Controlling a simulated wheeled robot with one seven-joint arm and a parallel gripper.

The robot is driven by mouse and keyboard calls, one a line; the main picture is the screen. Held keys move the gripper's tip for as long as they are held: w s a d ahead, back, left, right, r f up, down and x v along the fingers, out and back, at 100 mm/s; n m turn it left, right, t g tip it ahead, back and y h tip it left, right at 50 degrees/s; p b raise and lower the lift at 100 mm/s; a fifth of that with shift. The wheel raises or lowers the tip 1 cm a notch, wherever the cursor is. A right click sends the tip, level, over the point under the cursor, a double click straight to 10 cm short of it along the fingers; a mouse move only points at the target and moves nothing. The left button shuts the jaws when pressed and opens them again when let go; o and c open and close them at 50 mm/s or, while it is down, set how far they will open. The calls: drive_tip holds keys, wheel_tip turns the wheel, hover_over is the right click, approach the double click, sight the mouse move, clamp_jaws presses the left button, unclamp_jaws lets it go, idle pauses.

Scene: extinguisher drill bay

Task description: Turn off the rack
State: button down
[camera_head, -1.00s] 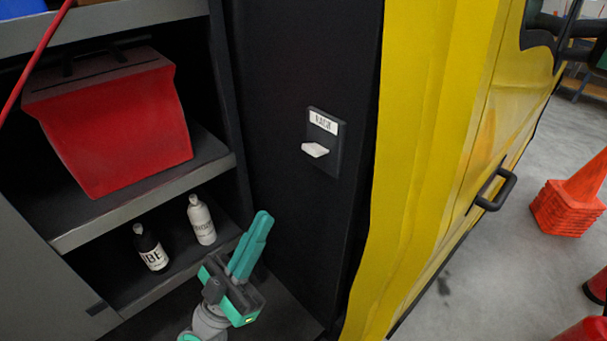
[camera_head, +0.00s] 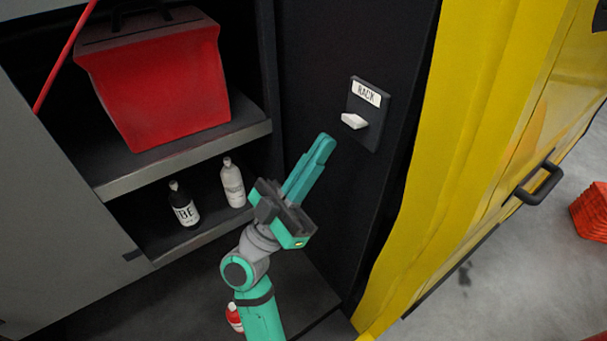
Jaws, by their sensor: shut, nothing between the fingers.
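The rack switch (camera_head: 364,116) is a dark plate on the black panel, with a white label reading "RACK" at its top. Its white lever (camera_head: 354,121) sticks out below the label and points to the left. My gripper (camera_head: 327,141) is shut and empty, its teal fingers together and pointing up and to the right. In the picture the fingertips are just below and left of the lever, with a small gap; how far apart they are in depth I cannot tell.
A red bin (camera_head: 165,80) sits on the upper shelf at left. A dark bottle (camera_head: 183,204) and a white bottle (camera_head: 232,183) stand on the lower shelf, left of my gripper. A yellow panel (camera_head: 470,130) with a black handle (camera_head: 540,184) lies to the right.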

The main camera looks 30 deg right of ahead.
sight(362, 118)
drive_tip(key=d, duration=0.4)
drive_tip(key=shift+w+d+f, duration=0.1)
drive_tip(key=shift+d+f, duration=0.25)
drive_tip(key=shift+d, duration=0.05)
